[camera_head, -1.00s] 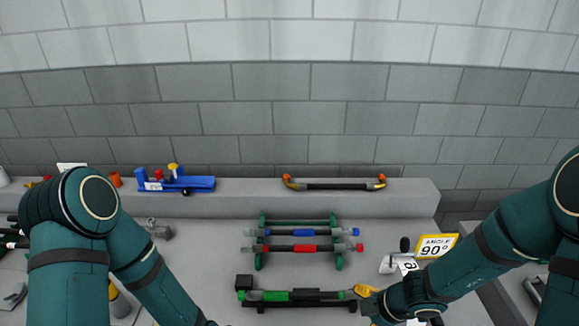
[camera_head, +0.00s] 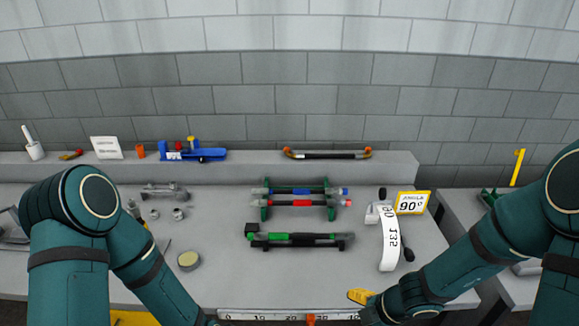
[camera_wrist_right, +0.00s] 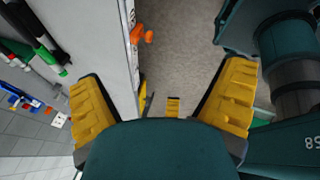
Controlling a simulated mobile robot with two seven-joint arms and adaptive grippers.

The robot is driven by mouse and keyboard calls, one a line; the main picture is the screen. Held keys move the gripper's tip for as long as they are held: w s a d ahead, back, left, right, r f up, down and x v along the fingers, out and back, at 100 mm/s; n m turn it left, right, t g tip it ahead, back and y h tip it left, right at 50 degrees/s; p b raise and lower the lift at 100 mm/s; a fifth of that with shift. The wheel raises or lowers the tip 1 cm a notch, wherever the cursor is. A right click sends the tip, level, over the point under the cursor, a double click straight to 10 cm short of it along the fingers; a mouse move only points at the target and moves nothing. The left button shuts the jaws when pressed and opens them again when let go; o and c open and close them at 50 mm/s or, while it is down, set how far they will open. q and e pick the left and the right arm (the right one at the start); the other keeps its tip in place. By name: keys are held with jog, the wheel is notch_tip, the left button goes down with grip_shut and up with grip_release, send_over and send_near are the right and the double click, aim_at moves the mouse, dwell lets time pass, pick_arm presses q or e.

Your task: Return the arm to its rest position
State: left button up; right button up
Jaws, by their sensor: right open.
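My right arm (camera_head: 440,280) comes in from the right, its forearm reaching low over the front of the bench. Its right gripper shows in the head view only as a yellow finger near the front ruler. In the right wrist view the right gripper (camera_wrist_right: 166,76) has its two yellow fingers spread wide, with nothing between them but floor and the bench edge beyond. My left arm (camera_head: 80,230) is bent at the left; its gripper is below the picture.
A green-ended tool (camera_head: 297,240) lies on a black holder; red and blue tools (camera_head: 300,202) lie on a green rack behind. An angle sign (camera_head: 412,202) and white curved scale (camera_head: 389,245) stand right. A ruler (camera_head: 260,316) runs along the front edge.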

pick_arm(q)
jog(key=f+b, duration=0.3)
jog(key=shift+w+d+f, duration=0.1)
jog(key=shift+w+f, duration=0.2)
jog(key=shift+f, duration=0.05)
pick_arm(e)
jog(key=s+a+f+m, duration=0.2)
jog(key=f+m, duration=0.4)
jog(key=m, duration=0.5)
jog(key=s+a+f+m, duration=0.1)
jog(key=a+f+m, duration=0.3)
jog(key=f+m, duration=0.3)
jog(key=m, duration=0.5)
jog(key=shift+s+a+f+g, duration=0.2)
jog(key=shift+s+a+g, duration=0.1)
jog(key=shift+s, duration=0.1)
